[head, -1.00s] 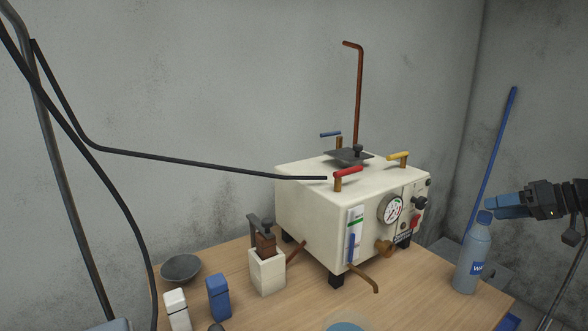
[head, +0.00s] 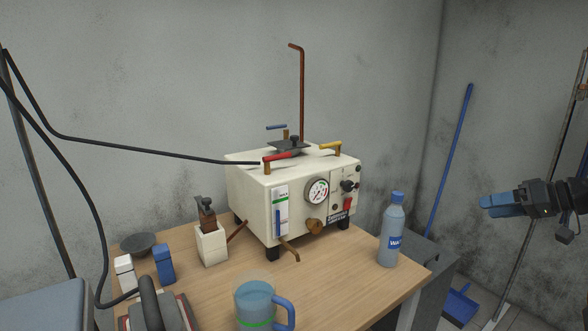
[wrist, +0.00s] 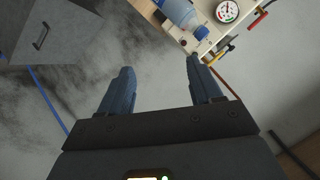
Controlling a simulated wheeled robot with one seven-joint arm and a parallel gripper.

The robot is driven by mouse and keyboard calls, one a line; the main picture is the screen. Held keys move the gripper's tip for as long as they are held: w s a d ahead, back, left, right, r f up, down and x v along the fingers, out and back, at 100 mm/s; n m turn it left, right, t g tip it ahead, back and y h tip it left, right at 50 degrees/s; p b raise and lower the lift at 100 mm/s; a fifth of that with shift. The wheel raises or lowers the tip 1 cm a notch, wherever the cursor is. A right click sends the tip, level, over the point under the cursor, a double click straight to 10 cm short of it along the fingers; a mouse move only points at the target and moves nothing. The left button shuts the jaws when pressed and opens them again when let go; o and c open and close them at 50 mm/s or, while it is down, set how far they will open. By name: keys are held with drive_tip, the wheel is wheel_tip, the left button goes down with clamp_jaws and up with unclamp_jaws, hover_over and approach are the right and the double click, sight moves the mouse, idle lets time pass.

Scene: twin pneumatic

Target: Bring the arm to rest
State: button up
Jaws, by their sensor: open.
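My gripper (head: 484,203) is at the right of the head view, held in the air to the right of the table, with blue fingers pointing left. In the wrist view my gripper (wrist: 158,80) shows its two blue fingers spread wide, with nothing between them. It touches nothing. The water bottle (head: 391,232) stands upright on the table's right side, apart from the fingers. The bottle also shows at the top of the wrist view (wrist: 182,14).
The white pneumatic machine (head: 300,205) stands on the wooden table (head: 345,285). A blue broom handle (head: 449,160) leans at the wall. A dustpan (head: 461,303) lies on the floor.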

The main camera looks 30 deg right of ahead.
drive_tip(key=w+a+f+m+h, duration=0.1)
drive_tip(key=w+a+f, duration=0.1)
drive_tip(key=a+f, duration=0.75)
drive_tip(key=w+a+f+m+h, duration=0.1)
drive_tip(key=w+a+f, duration=0.1)
drive_tip(key=a+f, duration=0.7)
drive_tip(key=s+a+f+g+h, duration=0.1)
drive_tip(key=s+a+f, duration=0.2)
drive_tip(key=a+f, duration=0.3)
drive_tip(key=s+a+f+h, duration=0.2)
drive_tip(key=s+a+f, duration=0.2)
drive_tip(key=a, duration=0.4)
drive_tip(key=s+a+r+n+t, duration=0.15)
drive_tip(key=s+a+r, duration=0.25)
drive_tip(key=s+a, duration=0.95)
drive_tip(key=s+a+r+n+t+y, duration=0.1)
drive_tip(key=s+a+r+n+t, duration=0.2)
drive_tip(key=s+r, duration=1)
wheel_tip(320, 180, up, 2)
drive_tip(key=shift+a+r+n, duration=0.15)
drive_tip(key=shift+a+n, duration=0.65)
drive_tip(key=shift+n, duration=0.25)
